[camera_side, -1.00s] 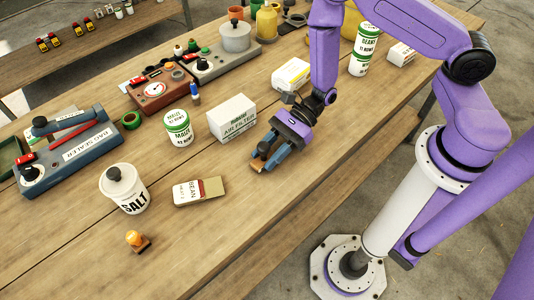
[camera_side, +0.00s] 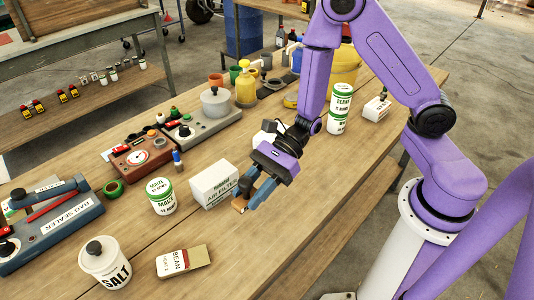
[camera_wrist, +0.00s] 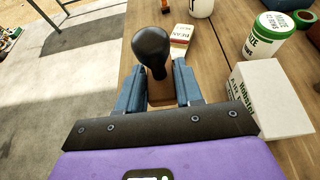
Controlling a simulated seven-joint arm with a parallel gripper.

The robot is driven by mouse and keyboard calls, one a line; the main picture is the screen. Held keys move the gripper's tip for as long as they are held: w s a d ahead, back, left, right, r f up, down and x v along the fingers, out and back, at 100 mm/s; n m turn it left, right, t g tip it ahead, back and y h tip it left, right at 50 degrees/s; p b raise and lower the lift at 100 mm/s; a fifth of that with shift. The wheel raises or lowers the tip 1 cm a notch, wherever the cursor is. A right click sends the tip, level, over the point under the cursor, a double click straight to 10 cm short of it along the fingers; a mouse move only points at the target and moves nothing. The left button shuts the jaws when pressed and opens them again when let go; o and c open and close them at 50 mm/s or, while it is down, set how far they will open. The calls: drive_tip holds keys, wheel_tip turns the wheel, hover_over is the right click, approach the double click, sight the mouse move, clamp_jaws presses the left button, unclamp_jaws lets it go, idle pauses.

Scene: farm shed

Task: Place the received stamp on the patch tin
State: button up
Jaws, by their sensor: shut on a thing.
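My gripper (camera_side: 252,199) is shut on a stamp with a black knob handle (camera_wrist: 151,52) and a wooden base (camera_wrist: 160,92). The stamp is roughly upright between the blue fingers, and in the side view its wooden base (camera_side: 239,204) shows below them. It is held above the table, just right of and in front of the white air filter box (camera_side: 214,184). I cannot read any writing on the stamp. No label in view reads patch tin, so I cannot tell which thing that is.
The bag sealer (camera_side: 52,222) is farther left. Stacked cans (camera_side: 340,108) and a white box (camera_side: 377,107) stand toward the far right. Table in front of the gripper is clear.

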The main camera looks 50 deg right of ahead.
drive_tip(key=w+d+r+m+t, duration=0.35)
drive_tip(key=w+d, duration=0.35)
drive_tip(key=w, duration=0.5)
wheel_tip(320, 180, up, 8)
drive_tip(key=m+t+h, duration=0.8)
drive_tip(key=m+t, duration=0.1)
drive_tip(key=m, duration=0.1)
hover_over(290, 98)
drive_tip(key=s+d, duration=0.1)
drive_tip(key=d, duration=0.1)
wheel_tip(290, 98, down, 18)
drive_tip(key=shift+s+d+r, duration=0.1)
drive_tip(key=shift+r, duration=0.1)
drive_tip(key=shift+f, duration=0.1)
drive_tip(key=o, duration=1)
